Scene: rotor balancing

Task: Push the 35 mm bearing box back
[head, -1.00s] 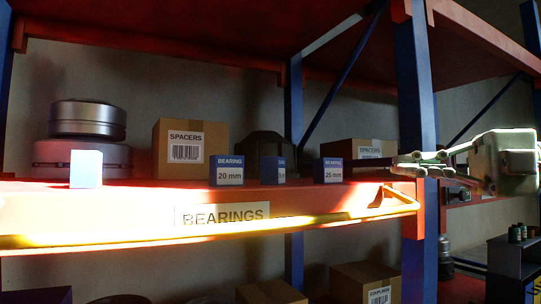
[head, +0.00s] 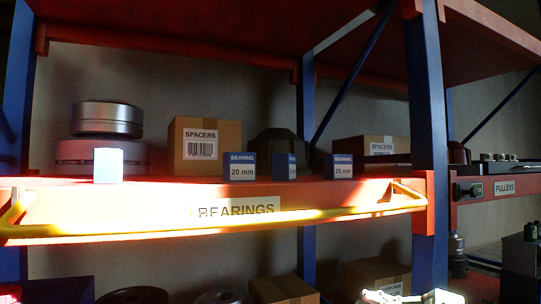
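Small blue-and-white bearing boxes stand on the upper shelf (head: 215,199) in the head view. One reads 20 mm (head: 240,171) and one reads 25 mm (head: 343,171). Between them a narrower-looking bearing box (head: 285,171) has a label I cannot read clearly. A box at the left (head: 108,166) is washed out by glare, with no readable label. I cannot tell which box is the 35 mm one. My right gripper (head: 400,296) is brightly lit at the bottom edge, below the shelf and away from the boxes; its fingers are mostly cut off. My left gripper is not identifiable.
A yellow rail (head: 330,213) runs along the shelf front. Behind the boxes stand a SPACERS carton (head: 205,150), a round metal part (head: 106,118) and a dark housing (head: 275,148). A blue post (head: 428,140) stands right, beside the PULLEYS shelf (head: 504,188).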

